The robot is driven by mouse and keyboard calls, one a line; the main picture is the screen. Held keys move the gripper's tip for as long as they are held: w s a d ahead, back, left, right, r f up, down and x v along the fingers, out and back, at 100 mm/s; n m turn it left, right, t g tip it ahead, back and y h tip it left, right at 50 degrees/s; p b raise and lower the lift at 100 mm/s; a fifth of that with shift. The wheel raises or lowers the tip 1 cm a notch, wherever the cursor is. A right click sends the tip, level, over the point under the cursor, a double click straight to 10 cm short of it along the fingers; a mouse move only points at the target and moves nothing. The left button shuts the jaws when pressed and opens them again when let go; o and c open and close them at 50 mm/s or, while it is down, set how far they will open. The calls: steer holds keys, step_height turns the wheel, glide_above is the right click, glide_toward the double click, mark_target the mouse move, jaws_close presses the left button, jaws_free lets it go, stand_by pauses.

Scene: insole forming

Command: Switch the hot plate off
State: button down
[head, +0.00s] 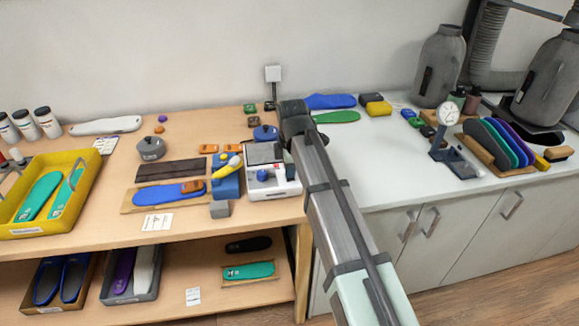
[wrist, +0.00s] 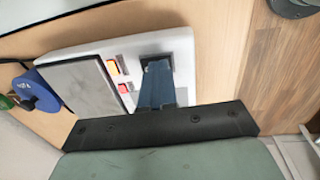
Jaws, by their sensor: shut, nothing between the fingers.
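The hot plate (head: 282,187) is a white box with a grey top plate on the wooden bench, just left of my arm in the head view. In the wrist view the hot plate (wrist: 182,48) shows its grey plate (wrist: 80,88) at left. Two small orange-red switches (wrist: 112,67) sit beside that plate. My gripper (wrist: 157,68) is shut and empty, its blue-grey fingers in front of a black square part of the white body. Whether they touch it, I cannot tell. The head view does not show the fingertips clearly.
A blue rounded object (wrist: 38,92) lies left of the hot plate in the wrist view. A blue block with a yellow item (head: 226,180) stands close left of the hot plate. A yellow tray (head: 20,232) is at far left. A white counter (head: 385,165) is at right.

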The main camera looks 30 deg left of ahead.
step_height(320, 180, up, 14)
steer(key=shift+s+d, duration=0.25)
stand_by(0.3)
steer(key=shift+w+a+r, duration=0.1)
steer(key=shift+w+a, duration=0.05)
steer(key=shift+a, duration=0.05)
stand_by(0.3)
steer(key=f, duration=0.7)
steer(key=w+a+f, duration=0.1)
steer(key=f, duration=0.3)
steer(key=shift+f, duration=1.45)
steer(key=shift+w+a, duration=0.1)
